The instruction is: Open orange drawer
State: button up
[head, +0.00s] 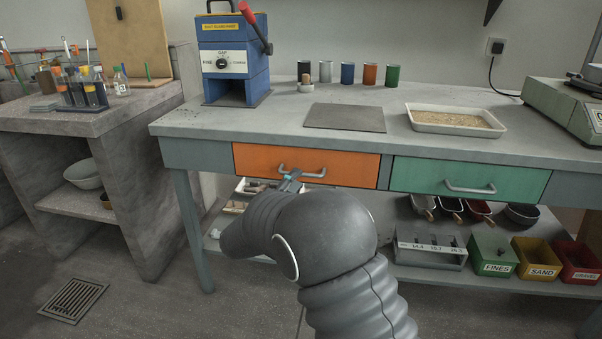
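The orange drawer (343,165) sits at the left of the bench front, and its face looks flush with the bench. Its grey bar handle (314,174) runs across the middle of the face. My gripper (291,176) is at the left part of this handle, seen from behind. My own dark grey arm hides most of the gripper. The fingertips overlap the handle in the picture, but I cannot tell whether they are closed on it.
A green drawer (420,177) with its own handle is to the right. The bench top (290,120) carries a blue press (233,60), several coloured cups and a sand tray (455,121). Below, a shelf holds labelled bins (493,253). A stone side bench (120,110) stands left.

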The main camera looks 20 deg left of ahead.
jog(key=shift+x, duration=1.75)
grip_shut()
